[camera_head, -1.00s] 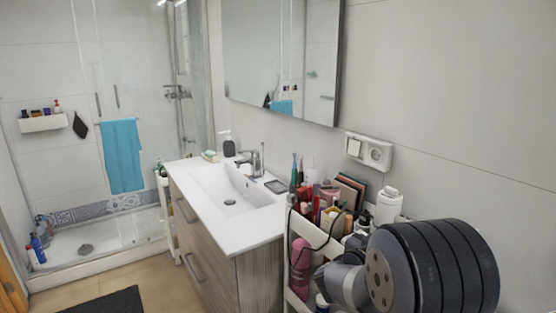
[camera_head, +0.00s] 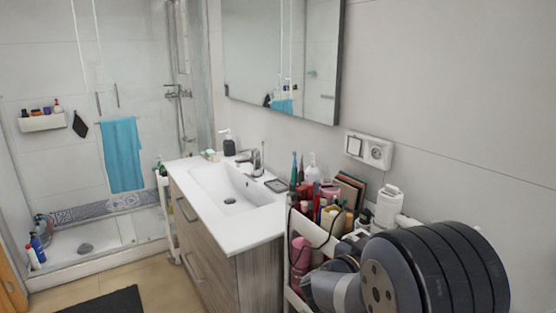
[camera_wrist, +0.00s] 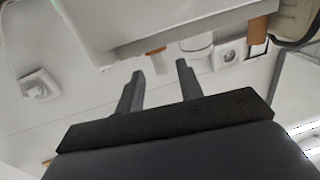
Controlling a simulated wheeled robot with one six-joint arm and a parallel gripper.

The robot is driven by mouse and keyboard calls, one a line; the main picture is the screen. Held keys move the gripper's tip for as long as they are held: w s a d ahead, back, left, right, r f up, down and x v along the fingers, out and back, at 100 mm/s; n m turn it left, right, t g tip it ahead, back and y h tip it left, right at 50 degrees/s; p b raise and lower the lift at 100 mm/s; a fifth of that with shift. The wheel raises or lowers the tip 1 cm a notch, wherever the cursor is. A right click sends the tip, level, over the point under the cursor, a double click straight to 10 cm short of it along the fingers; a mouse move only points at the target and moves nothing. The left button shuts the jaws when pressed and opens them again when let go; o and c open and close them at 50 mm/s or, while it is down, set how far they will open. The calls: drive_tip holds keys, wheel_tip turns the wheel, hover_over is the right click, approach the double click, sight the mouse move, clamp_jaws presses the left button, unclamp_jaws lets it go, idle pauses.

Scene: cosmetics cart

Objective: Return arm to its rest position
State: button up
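My arm (camera_head: 430,270) is at the lower right of the head view, its dark ringed joint close to the camera and in front of the cart's right side. My gripper itself cannot be made out in the head view. In the wrist view, my gripper (camera_wrist: 160,69) shows two dark fingers standing apart with nothing held between them.
The white cart (camera_head: 322,238) holds several brushes, bottles and boxes close beside my arm. A white washbasin (camera_head: 225,205) on a wooden cabinet stands left of it. A wall socket (camera_head: 368,149) is above the cart. A dark mat (camera_head: 105,302) lies on the floor at the lower left.

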drive_tip(key=x, duration=0.4)
drive_tip(key=shift+w+d+f, duration=0.2)
drive_tip(key=shift+d, duration=0.1)
drive_tip(key=shift+s+n+t+y+b, duration=0.15)
drive_tip(key=shift+n+t+y+b, duration=0.7)
drive_tip(key=shift+b, duration=0.3)
drive_tip(key=n+t+y+b, duration=0.2)
drive_tip(key=y+b, duration=0.1)
drive_tip(key=shift+n+t, duration=0.25)
drive_tip(key=shift+a+r+n+t+y+b, duration=0.1)
drive_tip(key=shift+n+t+y+b, duration=0.3)
drive_tip(key=shift+y, duration=0.45)
drive_tip(key=shift+r+n+y, duration=0.1)
drive_tip(key=shift+n+y, duration=0.5)
drive_tip(key=shift+y, duration=0.2)
drive_tip(key=shift+r+n+t+y+p, duration=0.1)
drive_tip(key=shift+n+t+y+p, duration=0.5)
drive_tip(key=shift+n+y+p, duration=0.45)
drive_tip(key=n+y+p, duration=0.1)
drive_tip(key=y+p, duration=0.2)
drive_tip(key=shift+r+p, duration=0.1)
drive_tip(key=shift+p, duration=0.25)
